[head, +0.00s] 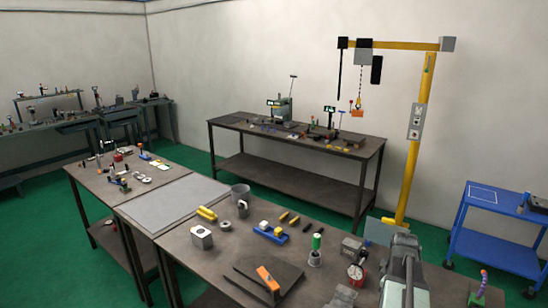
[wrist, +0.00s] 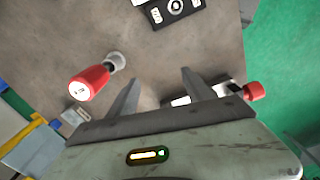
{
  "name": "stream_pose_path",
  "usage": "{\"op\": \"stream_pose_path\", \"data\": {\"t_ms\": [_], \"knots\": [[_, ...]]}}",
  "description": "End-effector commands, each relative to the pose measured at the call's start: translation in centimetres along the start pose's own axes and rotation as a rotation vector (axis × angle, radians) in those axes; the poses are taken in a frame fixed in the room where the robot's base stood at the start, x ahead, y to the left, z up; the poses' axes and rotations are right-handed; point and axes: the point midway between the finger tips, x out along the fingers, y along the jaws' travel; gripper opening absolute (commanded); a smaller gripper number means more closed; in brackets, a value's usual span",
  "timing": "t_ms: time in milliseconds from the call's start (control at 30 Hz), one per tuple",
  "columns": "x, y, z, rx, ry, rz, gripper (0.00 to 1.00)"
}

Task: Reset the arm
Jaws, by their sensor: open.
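My gripper (wrist: 160,82) shows in the wrist view with its two grey fingers spread apart and nothing between them. It is above a brown-grey bench top (wrist: 200,55). A red-handled tool with a metal end (wrist: 90,82) lies to the left of the fingers. A metal piece with a red knob (wrist: 255,91) is to the right, partly hidden behind the gripper body and the right finger. In the head view, part of my arm (head: 402,265) stands at the lower right, over the near bench. The fingertips cannot be made out there.
A black plate with a round dial (wrist: 175,8) shows at the wrist view's top. A yellow hoist post (head: 412,150) and blue cart (head: 492,250) stand right.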

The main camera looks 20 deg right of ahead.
Motion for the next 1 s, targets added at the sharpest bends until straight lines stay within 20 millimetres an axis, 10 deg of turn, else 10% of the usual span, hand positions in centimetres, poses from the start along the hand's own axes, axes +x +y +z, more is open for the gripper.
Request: {"op": "stream_pose_path", "data": {"t_ms": [300, 500, 700, 1000], "knots": [[2.9, -13.9, -17.1, -0.281, 0.0, 0.0, 0.59], [4.1, -24.5, -23.6, -0.273, -0.001, 0.0, 0.59], [4.8, -32.3, -25.8, -0.069, -0.001, 0.0, 0.59], [4.7, -32.4, -25.2, 0.374, 0.0, 0.0, 0.59]]}}
